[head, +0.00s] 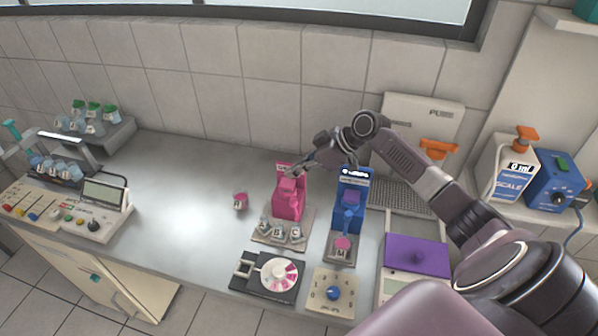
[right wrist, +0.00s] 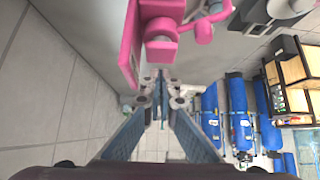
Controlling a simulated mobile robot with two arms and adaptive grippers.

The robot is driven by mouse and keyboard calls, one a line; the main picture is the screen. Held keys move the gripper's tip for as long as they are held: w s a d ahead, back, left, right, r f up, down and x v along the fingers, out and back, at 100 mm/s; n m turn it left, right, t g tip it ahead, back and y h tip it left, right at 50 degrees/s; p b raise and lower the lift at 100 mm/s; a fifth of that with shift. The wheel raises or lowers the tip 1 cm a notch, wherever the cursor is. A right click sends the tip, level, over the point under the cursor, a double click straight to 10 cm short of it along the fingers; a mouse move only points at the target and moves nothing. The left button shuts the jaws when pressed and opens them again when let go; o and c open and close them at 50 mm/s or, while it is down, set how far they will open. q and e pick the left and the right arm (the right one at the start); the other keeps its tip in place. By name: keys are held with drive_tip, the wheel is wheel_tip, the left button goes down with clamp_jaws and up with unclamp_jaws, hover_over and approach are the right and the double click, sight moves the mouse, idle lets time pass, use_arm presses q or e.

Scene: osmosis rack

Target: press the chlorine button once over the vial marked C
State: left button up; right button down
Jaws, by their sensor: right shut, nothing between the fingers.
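A pink dispenser (head: 287,205) stands on the bench near the wall, with a sign on top too small to read. A tray (head: 268,239) in front of it holds small vials with letters; the rightmost vial (head: 295,234) appears marked C. A blue dispenser (head: 352,212) stands to the right, over a pink-topped vial (head: 342,243) marked M. I cannot tell which button is chlorine. My right gripper (head: 298,171) is shut and empty at the top of the pink dispenser. In the right wrist view, its fingertips (right wrist: 160,78) point toward the pink dispenser (right wrist: 158,28), and contact is unclear.
A pink-capped vial (head: 240,201) stands alone on the bench left of the pink dispenser. A black device with a white dial (head: 280,273) and a beige box with a blue knob (head: 333,293) are in front. A purple-topped device (head: 417,252) is right. The bench's left middle is clear.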

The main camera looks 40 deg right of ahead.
drive_tip(key=b+v, duration=0.5)
drive_tip(key=v, duration=0.5)
drive_tip(key=shift+r, duration=0.15)
idle(0.4)
